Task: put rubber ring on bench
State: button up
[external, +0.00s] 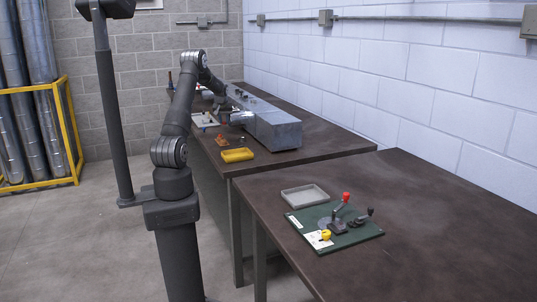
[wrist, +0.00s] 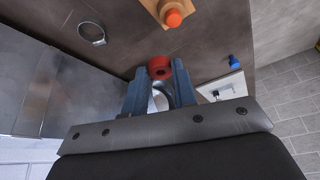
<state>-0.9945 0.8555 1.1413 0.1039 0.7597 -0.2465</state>
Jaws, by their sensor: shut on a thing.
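The rubber ring (wrist: 160,68) shows in the wrist view as a small red piece with a dark hole. It sits between the fingertips of my gripper (wrist: 160,72), which is shut on it. The brown bench top (wrist: 125,55) lies beyond the fingertips. I cannot tell how far the ring is from the bench surface. In the external view my gripper (external: 224,108) is low over the far bench (external: 310,150), beside the metal duct; the ring cannot be made out there.
A long metal duct (external: 270,125) lies along the far bench. A metal hose clamp (wrist: 92,33), a wooden block with an orange peg (wrist: 172,17) and a white board (wrist: 222,87) are near my gripper. A yellow tray (external: 237,155) sits at the bench's near end.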

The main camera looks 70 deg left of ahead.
send_over(231, 142)
notch_tip(231, 142, down, 6)
jog(key=shift+s+d+r, duration=0.1)
jog(key=shift+d+r, duration=0.05)
jog(key=shift+f, duration=2.1)
jog(key=shift+f, duration=0.15)
jog(key=o, duration=1)
jog(key=shift+c, duration=0.2)
